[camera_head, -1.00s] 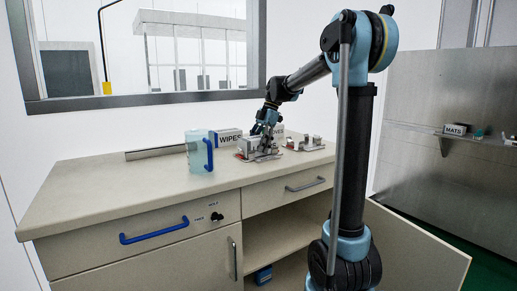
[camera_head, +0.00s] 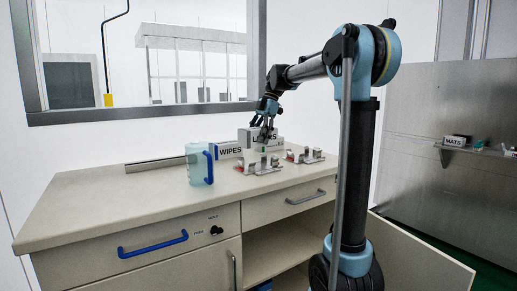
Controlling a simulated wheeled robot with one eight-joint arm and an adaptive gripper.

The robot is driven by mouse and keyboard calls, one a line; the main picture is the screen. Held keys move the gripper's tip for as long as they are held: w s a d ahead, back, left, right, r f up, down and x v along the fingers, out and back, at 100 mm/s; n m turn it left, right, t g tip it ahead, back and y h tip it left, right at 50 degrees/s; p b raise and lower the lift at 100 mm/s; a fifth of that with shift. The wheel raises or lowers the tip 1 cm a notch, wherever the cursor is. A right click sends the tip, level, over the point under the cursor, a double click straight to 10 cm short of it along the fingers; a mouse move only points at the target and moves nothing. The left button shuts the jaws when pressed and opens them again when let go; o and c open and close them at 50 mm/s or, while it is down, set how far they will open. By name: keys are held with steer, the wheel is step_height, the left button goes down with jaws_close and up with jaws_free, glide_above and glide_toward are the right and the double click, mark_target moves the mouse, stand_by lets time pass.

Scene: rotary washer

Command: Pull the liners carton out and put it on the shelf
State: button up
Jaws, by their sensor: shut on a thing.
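The liners carton (camera_head: 243,137) is a white box behind the fixtures on the counter, its label partly hidden by my fingers. It stands higher than the wipes carton (camera_head: 229,150) beside it. My gripper (camera_head: 264,138) points down in front of the carton and is shut on it. The fingertips are small and partly hard to make out. A wall shelf (camera_head: 487,152) at the right holds a mats carton (camera_head: 455,141).
Two metal fixtures (camera_head: 262,165) (camera_head: 305,156) stand on the counter (camera_head: 120,198) near the gripper. A clear jug with a blue handle (camera_head: 198,165) stands left of them. An open cabinet door (camera_head: 425,255) sticks out at the lower right.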

mark_target(254, 128)
steer(key=shift+r, duration=3.95)
